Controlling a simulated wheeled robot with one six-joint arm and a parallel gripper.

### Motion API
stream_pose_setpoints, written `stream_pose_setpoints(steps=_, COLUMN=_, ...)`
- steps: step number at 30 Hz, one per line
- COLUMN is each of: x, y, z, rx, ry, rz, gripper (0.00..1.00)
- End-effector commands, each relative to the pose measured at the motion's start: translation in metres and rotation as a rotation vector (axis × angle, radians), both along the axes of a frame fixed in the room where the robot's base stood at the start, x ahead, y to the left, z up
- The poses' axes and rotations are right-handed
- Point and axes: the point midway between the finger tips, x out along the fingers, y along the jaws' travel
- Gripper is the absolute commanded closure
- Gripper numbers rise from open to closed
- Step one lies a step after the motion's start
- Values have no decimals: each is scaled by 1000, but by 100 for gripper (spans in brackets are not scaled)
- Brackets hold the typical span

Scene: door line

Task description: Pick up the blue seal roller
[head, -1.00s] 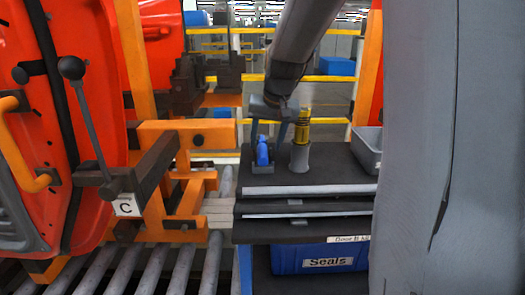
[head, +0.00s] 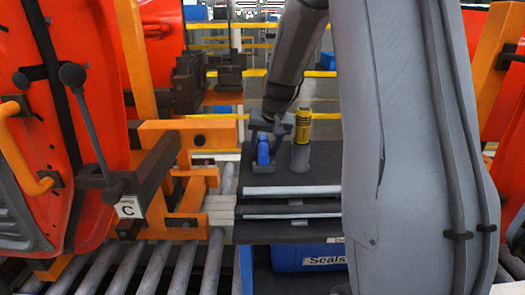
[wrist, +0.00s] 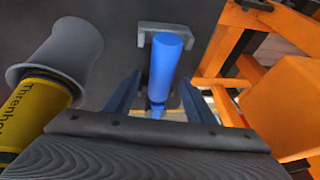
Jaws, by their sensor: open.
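The blue seal roller (head: 263,150) stands on the dark top of the cart, at its left end, in the head view. In the wrist view the roller (wrist: 165,65) lies between the two fingers of my gripper (wrist: 160,95), with a gap on each side. My gripper (head: 264,140) is open and sits over the roller in the head view. A grey bracket (wrist: 165,30) is beside the roller's far end in the wrist view. The lower end of the roller is partly hidden by my gripper body.
A yellow bottle (head: 303,126) stands in a grey cup (head: 300,157) just right of the roller. It is close to my gripper in the wrist view (wrist: 35,105). An orange fixture (head: 185,135) stands left of the cart. A blue Seals bin (head: 300,258) is below.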

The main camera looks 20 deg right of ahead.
Motion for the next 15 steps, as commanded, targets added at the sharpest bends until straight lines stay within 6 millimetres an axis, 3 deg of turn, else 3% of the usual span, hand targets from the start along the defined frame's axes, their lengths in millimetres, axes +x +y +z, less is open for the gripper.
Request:
stream_pose_setpoints(steps=7, x=0, y=1, z=-1, rx=0, ry=0, rz=1, gripper=52)
stream_pose_setpoints(steps=15, x=0, y=1, z=-1, rx=0, ry=0, rz=2, gripper=98)
